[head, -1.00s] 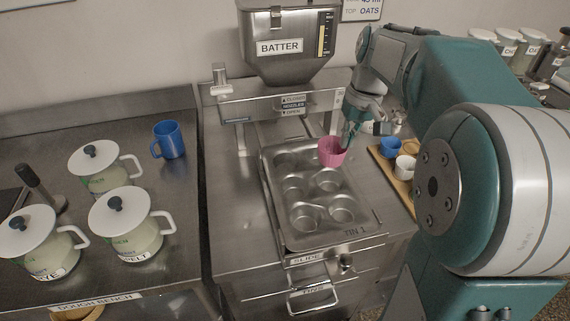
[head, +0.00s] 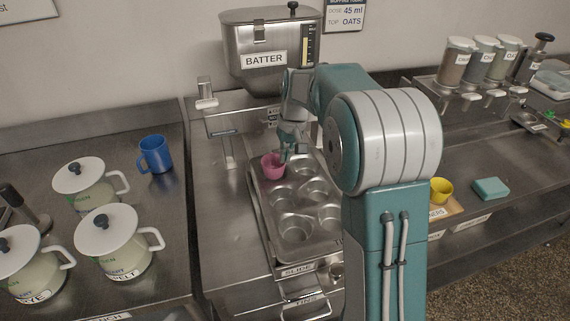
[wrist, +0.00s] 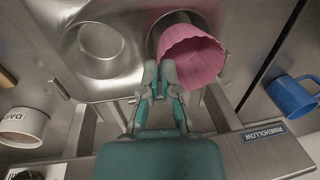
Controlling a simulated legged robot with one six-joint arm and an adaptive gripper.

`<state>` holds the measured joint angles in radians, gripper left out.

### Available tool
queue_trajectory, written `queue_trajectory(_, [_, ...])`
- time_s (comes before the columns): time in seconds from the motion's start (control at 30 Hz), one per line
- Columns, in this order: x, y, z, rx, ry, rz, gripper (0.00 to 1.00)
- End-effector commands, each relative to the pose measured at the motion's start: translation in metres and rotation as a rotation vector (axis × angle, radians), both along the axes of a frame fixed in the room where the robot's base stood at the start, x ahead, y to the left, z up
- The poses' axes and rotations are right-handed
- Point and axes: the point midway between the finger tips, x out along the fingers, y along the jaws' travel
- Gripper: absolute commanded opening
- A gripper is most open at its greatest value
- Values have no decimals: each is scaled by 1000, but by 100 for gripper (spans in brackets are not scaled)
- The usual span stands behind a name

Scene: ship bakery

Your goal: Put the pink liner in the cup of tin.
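The pink liner (head: 273,166) is a fluted cup at the back-left cup of the metal tin (head: 304,208). In the wrist view the pink liner (wrist: 192,55) is tilted and partly overlaps a round cup (wrist: 165,28) of the tin. My gripper (wrist: 160,72) has its fingertips close together at the liner's near edge and appears shut on its wall. In the head view my gripper (head: 286,150) is just right of the liner. Whether the liner's base touches the cup is hidden. The other visible tin cups look empty.
The batter hopper (head: 266,50) stands behind the tin. A blue mug (head: 155,154) and lidded white jugs (head: 112,243) are on the left bench. A yellow cup (head: 441,190) and a teal block (head: 491,188) are at the right.

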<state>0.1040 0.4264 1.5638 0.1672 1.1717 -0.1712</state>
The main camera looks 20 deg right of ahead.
Motion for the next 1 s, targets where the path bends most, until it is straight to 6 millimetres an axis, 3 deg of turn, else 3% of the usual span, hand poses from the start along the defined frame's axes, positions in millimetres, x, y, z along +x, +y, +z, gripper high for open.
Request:
queue_trajectory(0.2, [0, 0, -31, 0, 1, -1, 0])
queue_trajectory(0.97, [-1, 0, -48, 0, 11, 1, 0])
queue_trajectory(1.0, [-1, 0, -48, 0, 11, 1, 10])
